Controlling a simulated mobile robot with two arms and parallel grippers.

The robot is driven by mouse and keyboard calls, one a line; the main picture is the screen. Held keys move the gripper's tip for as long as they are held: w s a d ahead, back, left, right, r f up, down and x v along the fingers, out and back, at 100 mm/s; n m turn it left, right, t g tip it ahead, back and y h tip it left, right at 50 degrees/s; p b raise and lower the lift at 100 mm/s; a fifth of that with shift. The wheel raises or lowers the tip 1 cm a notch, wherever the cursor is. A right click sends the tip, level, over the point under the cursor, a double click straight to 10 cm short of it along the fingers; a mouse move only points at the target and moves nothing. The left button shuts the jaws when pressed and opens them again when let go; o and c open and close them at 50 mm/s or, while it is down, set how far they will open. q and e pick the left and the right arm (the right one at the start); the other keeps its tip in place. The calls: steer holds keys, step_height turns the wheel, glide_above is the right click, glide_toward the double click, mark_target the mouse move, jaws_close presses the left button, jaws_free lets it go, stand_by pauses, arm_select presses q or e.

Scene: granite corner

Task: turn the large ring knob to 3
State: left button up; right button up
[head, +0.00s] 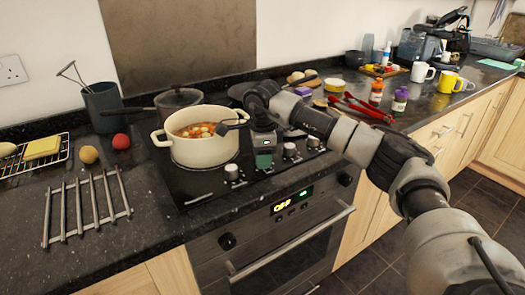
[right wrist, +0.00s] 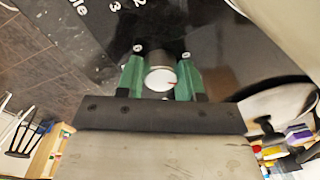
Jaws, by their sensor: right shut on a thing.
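My right gripper (head: 263,158) reaches down to the row of knobs at the front of the black hob. In the right wrist view its green fingers (right wrist: 161,78) are closed on a round silver knob (right wrist: 161,79), one on each side. Printed marks, including a 3 and a 2, show on the black surface beyond the fingers. In the head view the gripper hides the held knob. Other knobs stand clear: one at left (head: 231,172) and two at right (head: 290,150). I cannot read which setting the held knob points to. My left gripper is not in view.
A cream pot (head: 204,147) of stew stands on the hob just left of my gripper, with a utensil in it. A dark pan (head: 178,100) is behind. A metal rack (head: 87,205) lies on the left counter.

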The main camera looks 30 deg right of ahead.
steer(key=m+p, duration=0.1)
steer(key=m, duration=0.3)
steer(key=shift+r+m+p, duration=0.1)
steer(key=shift+m+p, duration=0.25)
steer(key=shift+m, duration=0.05)
steer(key=m+p, duration=0.1)
steer(key=m, duration=0.2)
steer(key=shift+m, duration=0.3)
steer(key=m+p, duration=0.1)
steer(key=m, duration=0.3)
steer(key=shift+g+p, duration=0.3)
steer(key=shift+p, duration=0.05)
steer(key=shift+m+p, duration=0.55)
steer(key=shift+m, duration=1.55)
steer(key=shift+w, duration=0.1)
steer(key=o, duration=0.9)
steer(key=shift+o, duration=0.2)
step_height(320, 180, up, 11)
steer(key=shift+a+b, duration=0.3)
steer(key=shift+b, duration=0.15)
